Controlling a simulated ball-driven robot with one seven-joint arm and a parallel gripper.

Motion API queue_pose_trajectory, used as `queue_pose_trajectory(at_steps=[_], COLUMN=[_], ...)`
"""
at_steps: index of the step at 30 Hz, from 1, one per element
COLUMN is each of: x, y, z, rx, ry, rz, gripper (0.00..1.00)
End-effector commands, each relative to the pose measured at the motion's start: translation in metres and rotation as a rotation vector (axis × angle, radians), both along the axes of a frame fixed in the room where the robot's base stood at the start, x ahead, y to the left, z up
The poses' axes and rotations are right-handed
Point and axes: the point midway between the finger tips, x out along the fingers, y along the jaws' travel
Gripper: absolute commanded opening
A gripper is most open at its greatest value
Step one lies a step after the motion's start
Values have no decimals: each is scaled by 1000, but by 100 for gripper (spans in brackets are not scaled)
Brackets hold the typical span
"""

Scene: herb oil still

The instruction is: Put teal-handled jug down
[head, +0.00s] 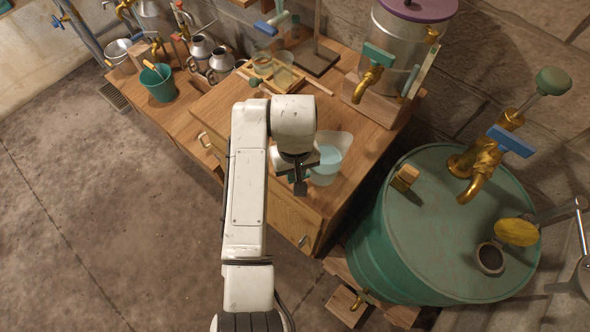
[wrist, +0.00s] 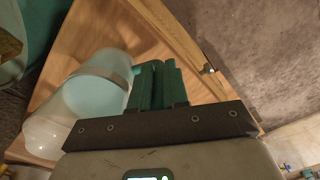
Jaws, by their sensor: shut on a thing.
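The teal-handled jug (head: 335,150) is clear, with pale blue liquid inside. In the head view it is at the right front part of the wooden bench top, just right of my gripper (head: 298,180). In the wrist view the jug (wrist: 88,95) lies left of the fingers, with its teal handle (wrist: 155,88) in front of the gripper's dark bar. My gripper is shut on the handle. The gripper hides part of the jug in the head view. I cannot tell whether the jug's base touches the bench top.
The wooden bench (head: 365,150) has bare top around the jug. A steel vessel (head: 408,55) with a brass tap stands behind it. A large green drum (head: 430,220) stands close on the right. A framed tray (head: 272,75) and teal bucket (head: 158,85) are farther left.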

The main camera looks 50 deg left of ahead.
Motion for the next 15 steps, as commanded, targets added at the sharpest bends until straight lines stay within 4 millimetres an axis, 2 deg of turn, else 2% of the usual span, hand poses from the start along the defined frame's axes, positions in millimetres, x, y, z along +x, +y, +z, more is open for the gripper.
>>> queue_pose_trajectory(at_steps=[1, 2, 9, 15], x=[1, 0, 0, 0], y=[0, 0, 0, 0], z=[-1, -2, -1, -1], rx=[1, -1, -1, 0], ry=[-1, 0, 0, 0], rz=[0, 0, 0, 0], gripper=[0, 16, 39, 40])
